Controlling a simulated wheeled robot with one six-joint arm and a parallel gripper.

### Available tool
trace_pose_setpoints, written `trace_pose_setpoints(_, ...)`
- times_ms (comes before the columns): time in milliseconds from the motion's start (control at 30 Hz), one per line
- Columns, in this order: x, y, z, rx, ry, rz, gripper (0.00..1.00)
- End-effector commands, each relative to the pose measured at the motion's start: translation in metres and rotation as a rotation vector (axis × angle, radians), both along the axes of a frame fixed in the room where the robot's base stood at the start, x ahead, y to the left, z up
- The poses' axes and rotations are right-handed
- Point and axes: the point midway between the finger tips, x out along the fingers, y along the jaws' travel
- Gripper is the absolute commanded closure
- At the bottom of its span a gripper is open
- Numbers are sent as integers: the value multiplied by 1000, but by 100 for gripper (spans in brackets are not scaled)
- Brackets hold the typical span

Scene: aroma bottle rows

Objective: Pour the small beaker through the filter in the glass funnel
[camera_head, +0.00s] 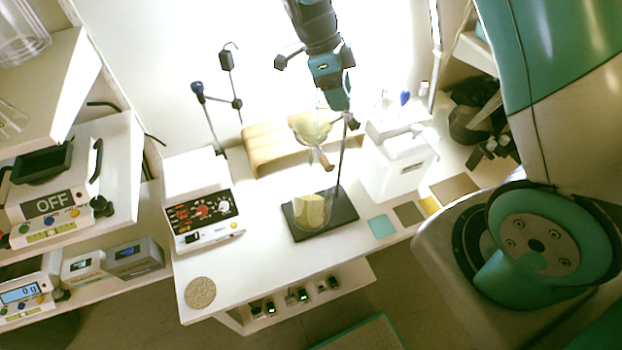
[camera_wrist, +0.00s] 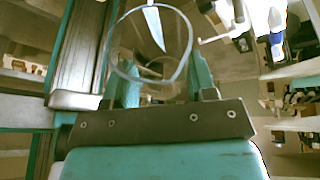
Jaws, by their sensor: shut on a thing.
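My gripper (camera_head: 338,104) comes down from the top of the head view, just above and to the right of the glass funnel (camera_head: 309,128). In the wrist view my gripper (camera_wrist: 163,82) is shut on the small beaker (camera_wrist: 112,58), a clear glass with its round rim toward the camera. In the head view the small beaker is too faint to make out. How full it is cannot be told. The funnel holds a pale yellow filter and hangs on a stand with a dark base (camera_head: 342,214). A larger beaker (camera_head: 312,211) with yellowish content stands below it.
A white hotplate device (camera_head: 203,218) with a dark panel stands left on the white bench (camera_head: 262,262). A wooden rack (camera_head: 262,153) is behind the funnel. A white box (camera_head: 397,172) stands at right. The bench front is mostly clear, apart from a round speckled mat (camera_head: 200,293).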

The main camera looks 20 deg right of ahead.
Motion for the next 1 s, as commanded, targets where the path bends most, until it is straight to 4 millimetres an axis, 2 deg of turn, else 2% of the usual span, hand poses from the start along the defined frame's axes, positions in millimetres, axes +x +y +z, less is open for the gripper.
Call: trace_pose_setpoints(1000,1,2,2,-35,26,1,72)
